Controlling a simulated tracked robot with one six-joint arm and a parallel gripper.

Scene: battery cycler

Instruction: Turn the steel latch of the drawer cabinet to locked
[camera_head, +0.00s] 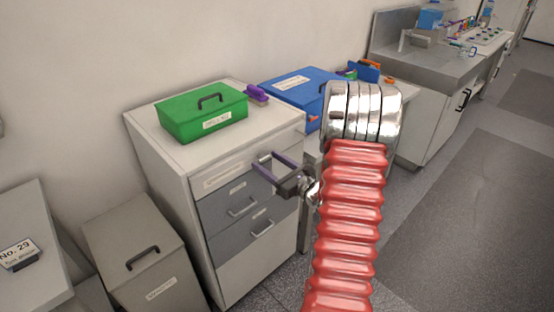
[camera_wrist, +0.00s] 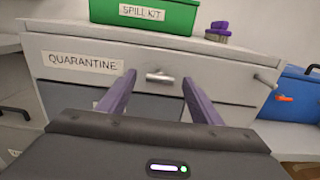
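The drawer cabinet (camera_head: 160,170) is pale, with grey drawer fronts below a light top panel. In the wrist view, the small steel latch (camera_wrist: 158,77) sits on that panel, right of the QUARANTINE label. Its bar lies about level. My gripper (camera_head: 264,158) is in front of the panel, its two purple fingers spread open and empty. In the wrist view the latch shows between the fingertips, with a gap on each side. I cannot tell how far the tips are from the panel. In the head view the latch cannot be made out near my gripper.
A green spill kit box (camera_head: 205,112) and a purple object (camera_head: 256,93) stand on the cabinet top. Another steel bar (camera_wrist: 265,80) shows at the panel's right end. A blue box (camera_head: 292,86) stands to the right. A lidded grey bin (camera_head: 137,235) stands at left.

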